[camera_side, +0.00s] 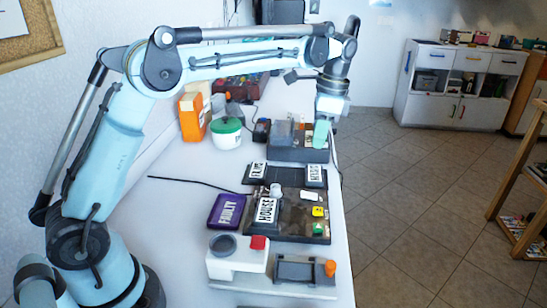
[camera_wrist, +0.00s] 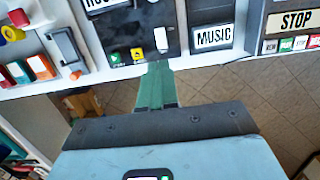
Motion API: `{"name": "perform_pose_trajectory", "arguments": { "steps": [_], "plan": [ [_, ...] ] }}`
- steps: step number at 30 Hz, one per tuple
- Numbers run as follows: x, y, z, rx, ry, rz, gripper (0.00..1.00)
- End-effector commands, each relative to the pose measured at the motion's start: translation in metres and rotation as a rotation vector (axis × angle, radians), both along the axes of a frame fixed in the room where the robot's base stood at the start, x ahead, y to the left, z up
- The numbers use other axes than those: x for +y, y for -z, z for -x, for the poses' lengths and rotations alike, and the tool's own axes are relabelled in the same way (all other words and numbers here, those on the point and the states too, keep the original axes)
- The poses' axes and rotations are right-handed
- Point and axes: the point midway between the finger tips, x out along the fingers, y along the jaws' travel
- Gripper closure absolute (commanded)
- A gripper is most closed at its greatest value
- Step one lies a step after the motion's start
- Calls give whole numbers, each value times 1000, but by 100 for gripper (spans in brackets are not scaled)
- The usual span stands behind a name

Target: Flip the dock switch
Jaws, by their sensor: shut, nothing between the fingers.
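A dark board (camera_side: 295,224) on the table bears a HOUSE case (camera_side: 266,210), a white switch-like piece (camera_side: 308,197), a yellow button (camera_side: 318,211) and a green button (camera_side: 318,228). The wrist view also shows the white piece (camera_wrist: 161,38), upright on the board, with the yellow (camera_wrist: 137,54) and green (camera_wrist: 115,57) buttons to its left. No label shows which part is the dock switch. My gripper (camera_side: 321,135) is shut and empty, with green fingers. In the wrist view its fingertips (camera_wrist: 158,64) appear just below the white piece; contact cannot be seen.
A purple FAULTY case (camera_side: 226,210) lies left of the board. Nearer stand a white box with a red button (camera_side: 258,242) and a grey unit with an orange knob (camera_side: 330,268). A MUSIC case (camera_wrist: 212,36) and a STOP sign (camera_wrist: 296,20) lie to the right in the wrist view.

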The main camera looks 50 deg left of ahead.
Motion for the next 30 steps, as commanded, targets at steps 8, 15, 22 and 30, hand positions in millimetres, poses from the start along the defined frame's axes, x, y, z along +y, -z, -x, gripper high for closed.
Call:
{"name": "perform_pose_trajectory", "arguments": {
  "steps": [8, 15, 22, 30],
  "plan": [
    [3, 28, 3, 1, -1, -1, 100],
    [7, 68, 6, 0, -2, 0, 100],
    [11, 107, 10, -1, -1, -1, 100],
    [14, 134, 13, -2, -1, 0, 100]
  ]
}}
